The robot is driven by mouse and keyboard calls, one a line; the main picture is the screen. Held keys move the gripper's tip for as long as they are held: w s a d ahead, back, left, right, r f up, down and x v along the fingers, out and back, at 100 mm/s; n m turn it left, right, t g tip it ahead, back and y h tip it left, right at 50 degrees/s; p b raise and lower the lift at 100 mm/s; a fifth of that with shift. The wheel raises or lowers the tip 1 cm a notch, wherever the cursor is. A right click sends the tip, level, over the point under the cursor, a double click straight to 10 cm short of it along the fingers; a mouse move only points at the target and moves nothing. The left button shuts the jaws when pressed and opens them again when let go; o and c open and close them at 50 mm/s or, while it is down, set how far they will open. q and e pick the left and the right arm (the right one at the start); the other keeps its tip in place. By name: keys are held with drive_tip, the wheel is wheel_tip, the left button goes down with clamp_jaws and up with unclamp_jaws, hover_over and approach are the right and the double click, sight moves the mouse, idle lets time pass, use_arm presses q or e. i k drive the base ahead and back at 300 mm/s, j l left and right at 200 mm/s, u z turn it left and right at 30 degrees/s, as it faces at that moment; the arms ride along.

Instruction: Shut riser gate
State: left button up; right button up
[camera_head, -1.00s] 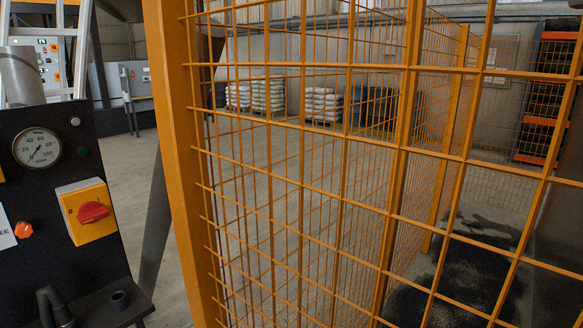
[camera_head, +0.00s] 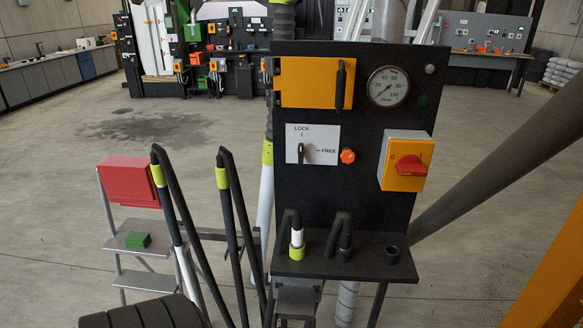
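A black control panel (camera_head: 345,210) stands upright in the centre of the head view. At its upper left is an orange-yellow plate (camera_head: 308,83) with a vertical black handle (camera_head: 340,85) at its right side; I cannot tell for certain whether this is the riser gate. Below it is a white LOCK/FREE label (camera_head: 312,133) with a small black lever (camera_head: 302,153) pointing roughly up and down. Neither of my grippers is in view.
The panel also carries a pressure gauge (camera_head: 388,86), an orange knob (camera_head: 347,156) and a yellow box with a red switch (camera_head: 407,163). Black curved handles (camera_head: 224,175) and a red box (camera_head: 129,182) stand left. An orange post (camera_head: 556,275) is at lower right. Floor behind is open.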

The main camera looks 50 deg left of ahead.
sight(294, 302)
drive_tip(key=u, duration=1.6)
